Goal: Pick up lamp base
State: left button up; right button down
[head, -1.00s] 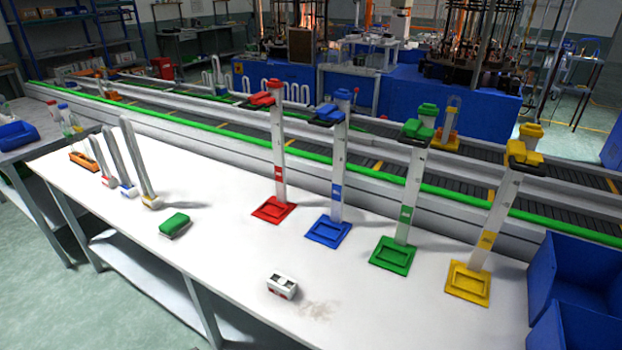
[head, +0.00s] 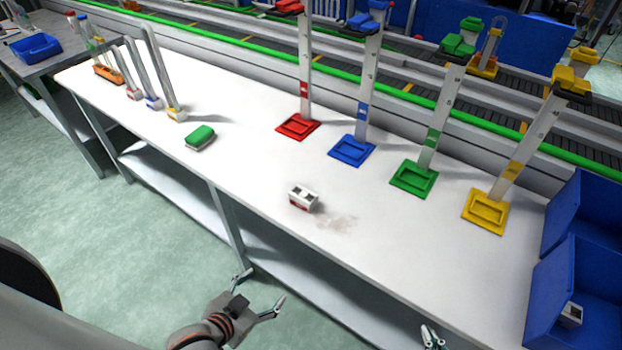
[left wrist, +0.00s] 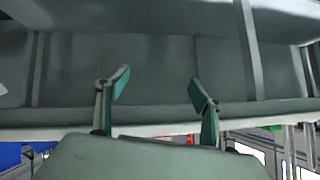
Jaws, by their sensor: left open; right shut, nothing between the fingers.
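A small white block with dark openings on top and red on its side, which looks like a lamp base (head: 303,198), sits upright near the front edge of the white table (head: 250,180). A similar white block (head: 570,315) is partly visible in the lower blue bin at the right. My left gripper (head: 262,289) is open and empty, off the table's front edge and below the first block in the picture. Its spread fingers also show in the left wrist view (left wrist: 160,88), with no block between them. My right gripper (head: 432,337) is shut and empty at the bottom edge, mostly cut off.
Red, blue, green and yellow stands (head: 352,150) line the table's back. A green-topped block (head: 200,137) lies left of the lamp base. Blue bins (head: 562,215) are at the right. Table space around the lamp base is clear.

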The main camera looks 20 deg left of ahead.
aim_at(299, 202)
pick_arm(q)
jog(key=w+a+r+m+y, duration=0.4)
jog(key=a+r+m+y, duration=0.3)
jog(key=a+r, duration=0.5)
jog(key=w+d+m+t+h, duration=0.1)
jog(key=w+d+m+h, duration=0.2)
jog(key=m, duration=0.5)
jog(key=w+d+r+m+t+h, duration=0.1)
jog(key=w+d+m+t+h, duration=0.1)
jog(key=d+m, duration=0.4)
jog(key=w+d+r+m+t+h, duration=0.1)
jog(key=w+d+m+h, duration=0.3)
jog(key=m, duration=0.8)
jog(key=shift+w+d+r+t+h, duration=0.1)
jog(key=shift+w+r+t+h, duration=0.05)
jog(key=shift+w+t+h, duration=0.15)
jog(key=shift+w+d+r+t+h, duration=0.1)
jog(key=shift+w+t, duration=0.1)
jog(key=shift+w, duration=0.15)
jog(key=shift+d+f+m+h, duration=0.15)
jog(key=shift+d+m+h, duration=0.3)
jog(key=shift+m, duration=0.55)
jog(key=x, duration=0.7)
jog(key=shift+w+d+f, duration=0.15)
jog(key=shift+w, duration=0.15)
